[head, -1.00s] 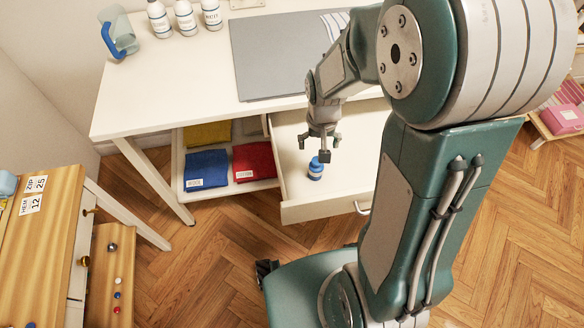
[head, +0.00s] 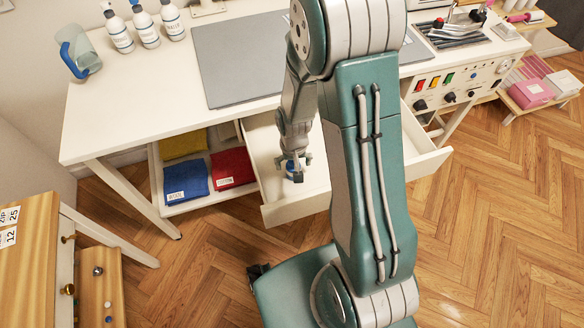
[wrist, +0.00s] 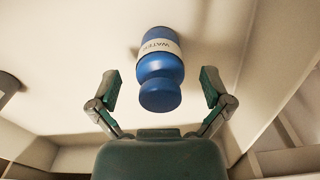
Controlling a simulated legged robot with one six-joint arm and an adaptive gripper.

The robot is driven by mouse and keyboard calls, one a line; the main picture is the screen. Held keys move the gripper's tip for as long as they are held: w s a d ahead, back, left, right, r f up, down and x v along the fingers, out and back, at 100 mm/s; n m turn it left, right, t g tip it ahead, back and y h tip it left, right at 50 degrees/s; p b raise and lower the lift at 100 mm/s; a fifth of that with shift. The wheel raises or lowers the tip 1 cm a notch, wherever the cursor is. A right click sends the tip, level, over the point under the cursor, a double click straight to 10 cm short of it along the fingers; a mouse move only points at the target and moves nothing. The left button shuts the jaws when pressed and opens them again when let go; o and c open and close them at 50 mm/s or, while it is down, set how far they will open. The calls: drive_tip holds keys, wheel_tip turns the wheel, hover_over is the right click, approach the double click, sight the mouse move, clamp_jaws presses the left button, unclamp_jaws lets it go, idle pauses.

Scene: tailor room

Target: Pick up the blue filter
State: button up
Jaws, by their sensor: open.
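The blue filter (wrist: 160,75) is a small blue bottle-shaped piece with a white band reading "WATER". It stands in the open white drawer (head: 322,172), and in the head view my gripper hides most of it. My gripper (wrist: 158,92) is open, with one finger on each side of the blue filter. In the wrist view there is a gap between each finger and the filter. In the head view my gripper (head: 294,172) is down inside the drawer at the filter.
The white desk (head: 130,100) with a grey mat (head: 240,60) lies above the drawer. A shelf left of the drawer holds folded blue (head: 186,180), red (head: 232,167) and yellow cloths (head: 183,145). My arm blocks part of the drawer.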

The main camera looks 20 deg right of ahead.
drive_tip(key=shift+d+f, duration=0.15)
drive_tip(key=shift+d, duration=0.2)
drive_tip(key=shift+a, duration=0.5)
drive_tip(key=c, duration=0.9)
drive_tip(key=shift+a, duration=0.1)
drive_tip(key=c, duration=0.4)
drive_tip(key=shift+o, duration=0.2)
